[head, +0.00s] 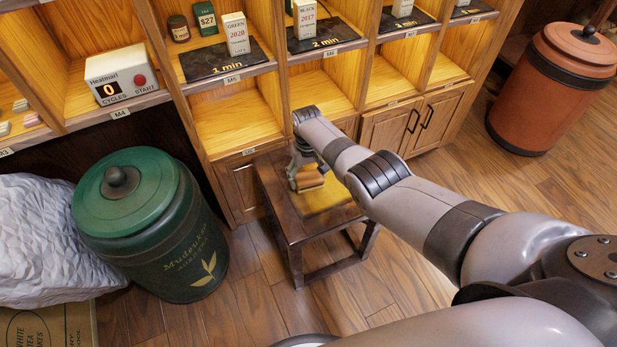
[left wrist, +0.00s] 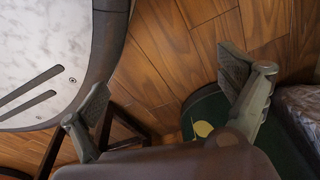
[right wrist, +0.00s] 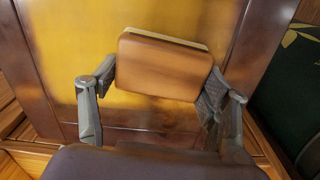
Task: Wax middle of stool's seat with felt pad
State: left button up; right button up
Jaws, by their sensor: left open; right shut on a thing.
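The stool (head: 289,226) is dark wood and stands in front of the shelf unit. The middle of its seat is a yellowish panel (head: 334,192), which fills much of the right wrist view (right wrist: 190,40). My right gripper (head: 304,178) is shut on the felt pad (head: 309,179), over the left part of that panel. In the right wrist view the pad (right wrist: 163,66) has a brown back and a pale edge, held between both fingers. I cannot tell whether its underside touches the seat. My left gripper (left wrist: 165,95) is open and empty above the wooden floor.
A green canister (head: 150,225) stands left of the stool, beside a white crumpled sack (head: 40,240). A terracotta canister (head: 553,90) stands far right. The floor (head: 440,190) right of the stool is clear.

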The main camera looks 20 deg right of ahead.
jog(key=shift+w+b, duration=0.5)
jog(key=shift+b, duration=0.35)
jog(key=shift+w+b, duration=0.3)
jog(key=shift+b, duration=0.3)
jog(key=shift+w+a+b, duration=0.1)
jog(key=shift+w+b, duration=0.2)
jog(key=shift+b, duration=0.25)
jog(key=shift+w+f+b, duration=0.1)
jog(key=shift+w+b, duration=0.3)
jog(key=shift+b, duration=0.55)
jog(key=shift+w+b, duration=0.3)
jog(key=shift+b, duration=0.35)
jog(key=shift+w+b, duration=0.2)
jog(key=shift+b, duration=0.3)
jog(key=shift+a+p, duration=0.3)
jog(key=shift+a, duration=1.05)
pick_arm(q)
jog(key=w+r, duration=0.2)
jog(key=r, duration=1)
jog(key=w+r+t, duration=0.1)
jog(key=w+r, duration=0.2)
jog(key=r, duration=1)
jog(key=shift+w+d+t, duration=0.2)
jog(key=shift+w+t, duration=0.05)
jog(key=shift+t, duration=0.05)
pick_arm(e)
jog(key=shift+s+r, duration=0.1)
jog(key=shift+r, duration=0.1)
